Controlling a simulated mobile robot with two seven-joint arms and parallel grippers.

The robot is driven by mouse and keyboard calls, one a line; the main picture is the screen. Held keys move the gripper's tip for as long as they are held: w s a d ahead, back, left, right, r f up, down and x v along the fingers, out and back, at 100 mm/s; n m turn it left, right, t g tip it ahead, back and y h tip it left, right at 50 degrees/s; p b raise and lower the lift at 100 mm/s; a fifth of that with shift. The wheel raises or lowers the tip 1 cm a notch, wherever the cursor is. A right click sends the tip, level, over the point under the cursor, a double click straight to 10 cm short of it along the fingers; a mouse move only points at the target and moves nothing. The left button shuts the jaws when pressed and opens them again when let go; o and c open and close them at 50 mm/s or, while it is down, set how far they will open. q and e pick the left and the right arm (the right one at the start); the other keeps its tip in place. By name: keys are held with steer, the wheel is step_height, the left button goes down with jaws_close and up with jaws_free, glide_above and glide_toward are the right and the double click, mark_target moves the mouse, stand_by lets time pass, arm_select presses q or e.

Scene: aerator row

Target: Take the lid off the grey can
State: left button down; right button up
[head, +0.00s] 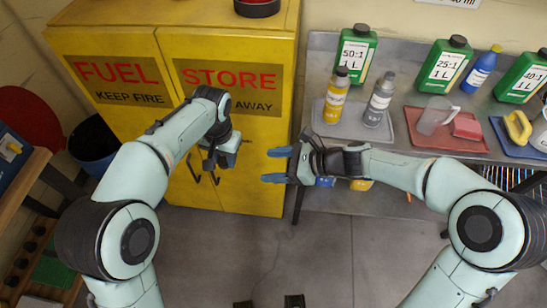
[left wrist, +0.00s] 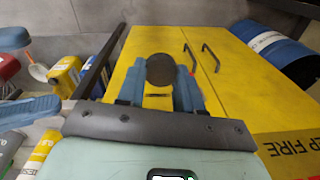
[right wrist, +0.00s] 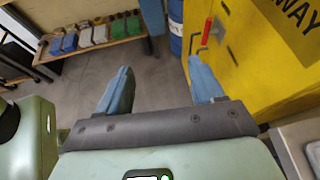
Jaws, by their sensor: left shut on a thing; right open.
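A grey bottle-shaped can (head: 380,97) stands upright on a grey tray on the steel bench in the head view. My left gripper (head: 222,160) is in front of the yellow cabinet, well left of the can. In the left wrist view it is shut on a dark round thing (left wrist: 160,70); the fingers hide its sides, and I cannot tell whether it is a lid. My right gripper (head: 275,165) is open and empty, left of the bench edge. Its spread fingers also show in the right wrist view (right wrist: 160,88).
A yellow bottle (head: 335,95) stands left of the grey can. Green bottles (head: 355,55) and a blue bottle (head: 481,70) stand behind. A clear jug (head: 436,115) is on a red tray (head: 408,125). The yellow cabinet (head: 265,185) is behind my grippers; the floor in front is clear.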

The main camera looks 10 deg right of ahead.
steer(key=w+a+f, duration=0.2)
steer(key=w+a, duration=0.2)
steer(key=a, duration=0.6)
steer(key=shift+a+f+y, duration=0.2)
steer(key=shift+a+y, duration=0.15)
steer(key=shift+y, duration=0.05)
steer(key=c, duration=1.1)
steer(key=o, duration=1.1)
steer(key=shift+d, duration=0.1)
